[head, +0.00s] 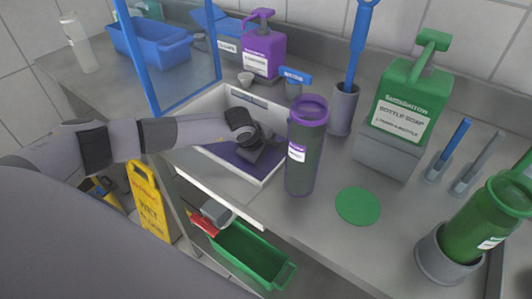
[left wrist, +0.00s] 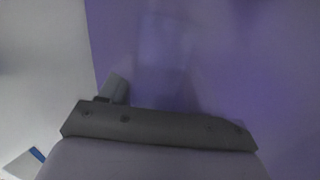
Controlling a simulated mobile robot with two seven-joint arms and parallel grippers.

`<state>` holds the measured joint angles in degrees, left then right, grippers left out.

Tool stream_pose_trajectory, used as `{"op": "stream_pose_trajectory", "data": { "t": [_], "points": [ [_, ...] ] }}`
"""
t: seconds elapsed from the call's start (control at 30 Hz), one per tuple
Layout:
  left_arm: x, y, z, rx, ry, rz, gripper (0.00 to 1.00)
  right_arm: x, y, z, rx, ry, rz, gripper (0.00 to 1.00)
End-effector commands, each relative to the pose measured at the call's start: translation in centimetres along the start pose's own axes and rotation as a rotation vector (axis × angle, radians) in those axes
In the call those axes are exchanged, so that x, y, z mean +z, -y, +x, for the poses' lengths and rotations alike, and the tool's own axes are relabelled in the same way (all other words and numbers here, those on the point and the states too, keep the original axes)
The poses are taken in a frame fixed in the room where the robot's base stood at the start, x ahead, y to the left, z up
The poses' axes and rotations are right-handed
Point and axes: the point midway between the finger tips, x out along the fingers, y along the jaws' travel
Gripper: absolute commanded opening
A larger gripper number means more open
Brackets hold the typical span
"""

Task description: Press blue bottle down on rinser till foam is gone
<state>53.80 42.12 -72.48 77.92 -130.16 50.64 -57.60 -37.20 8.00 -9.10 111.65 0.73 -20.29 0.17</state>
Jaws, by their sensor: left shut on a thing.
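My left gripper (head: 246,150) reaches into a white sink (head: 215,110) with a purple floor (head: 224,153). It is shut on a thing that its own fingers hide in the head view. In the left wrist view a blurred, pale bluish, see-through shape (left wrist: 165,50) stands before the purple surface above the dark gripper body. I cannot tell for sure that it is the blue bottle. No rinser or foam can be made out. A dark see-through bottle with a purple lid (head: 305,145) stands upright on the counter, right of the gripper. My right gripper is not in view.
A blue-framed clear panel (head: 185,60) rises left of the sink. A purple pump bottle (head: 263,48) and a blue brush (head: 358,45) in a grey holder stand behind. To the right are a green soap dispenser (head: 405,100), a green disc (head: 358,205) and a green bottle (head: 485,220).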

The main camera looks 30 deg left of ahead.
Motion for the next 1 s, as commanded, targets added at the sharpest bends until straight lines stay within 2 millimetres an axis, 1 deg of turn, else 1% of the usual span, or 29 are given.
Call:
{"op": "stream_pose_trajectory", "data": {
  "t": [0.2, 1.0],
  "points": [
    [0.0, -1.0, -1.7, 0.002, 0.0, 0.0, 0.38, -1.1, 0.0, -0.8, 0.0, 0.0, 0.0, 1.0],
    [0.0, -4.2, -7.2, 0.002, 0.0, -0.001, 0.38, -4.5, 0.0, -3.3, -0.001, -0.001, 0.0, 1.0]
  ]
}}
